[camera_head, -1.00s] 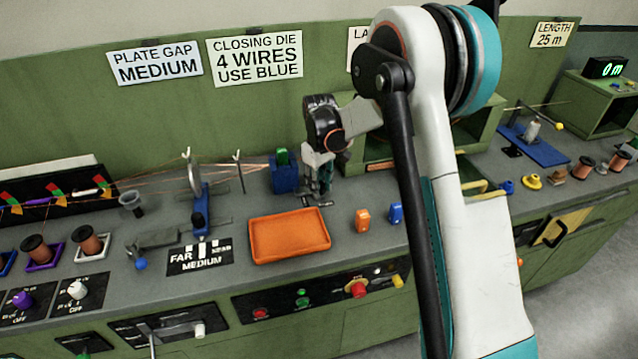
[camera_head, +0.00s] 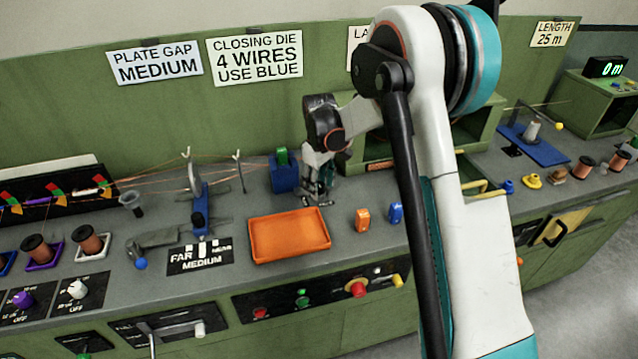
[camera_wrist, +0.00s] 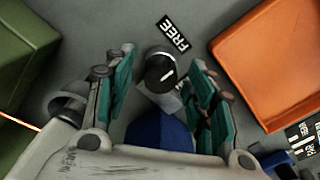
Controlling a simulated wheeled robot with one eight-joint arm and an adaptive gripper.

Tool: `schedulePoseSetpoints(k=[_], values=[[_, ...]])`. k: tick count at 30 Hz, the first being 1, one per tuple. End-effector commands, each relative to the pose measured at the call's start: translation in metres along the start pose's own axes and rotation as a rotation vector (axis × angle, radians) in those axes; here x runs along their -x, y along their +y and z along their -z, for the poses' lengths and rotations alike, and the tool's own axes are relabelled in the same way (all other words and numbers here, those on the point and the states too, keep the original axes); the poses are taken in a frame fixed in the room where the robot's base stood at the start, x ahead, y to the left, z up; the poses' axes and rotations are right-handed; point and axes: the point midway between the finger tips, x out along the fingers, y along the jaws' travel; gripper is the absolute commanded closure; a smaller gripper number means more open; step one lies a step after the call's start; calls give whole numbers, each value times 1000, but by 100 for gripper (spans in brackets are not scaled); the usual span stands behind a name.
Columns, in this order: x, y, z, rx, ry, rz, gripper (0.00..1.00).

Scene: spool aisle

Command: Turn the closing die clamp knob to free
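The clamp knob (camera_wrist: 160,72) is a dark round knob with a white line on its top, seen in the wrist view. The line slants toward the upper right. The black FREE label (camera_wrist: 173,33) lies just beyond it. My gripper (camera_wrist: 161,68) is open, with one teal-backed finger on each side of the knob and visible gaps between. In the head view my gripper (camera_head: 317,200) points down in front of the blue closing die block (camera_head: 284,176) and hides the knob. The blue block (camera_wrist: 160,130) also shows between the fingers in the wrist view.
An orange tray (camera_head: 290,257) stands close to my gripper, at its front left. Small orange (camera_head: 363,219) and blue (camera_head: 396,212) pieces stand to its right. Thin wires run to the blue block from the left. A green housing (camera_head: 480,135) stands behind at right.

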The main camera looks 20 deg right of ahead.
Motion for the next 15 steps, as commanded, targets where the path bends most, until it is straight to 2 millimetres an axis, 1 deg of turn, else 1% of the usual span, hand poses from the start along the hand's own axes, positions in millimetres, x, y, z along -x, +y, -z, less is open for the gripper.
schedulePoseSetpoints(k=[8, 11, 14, 15], values=[[1, 0, 0, -1, 0, 0, 49], [8, 0, 0, -1, 0, 0, 49], [22, 0, 0, -1, 0, 0, 49], [30, 0, 0, -1, 0, 0, 49]])
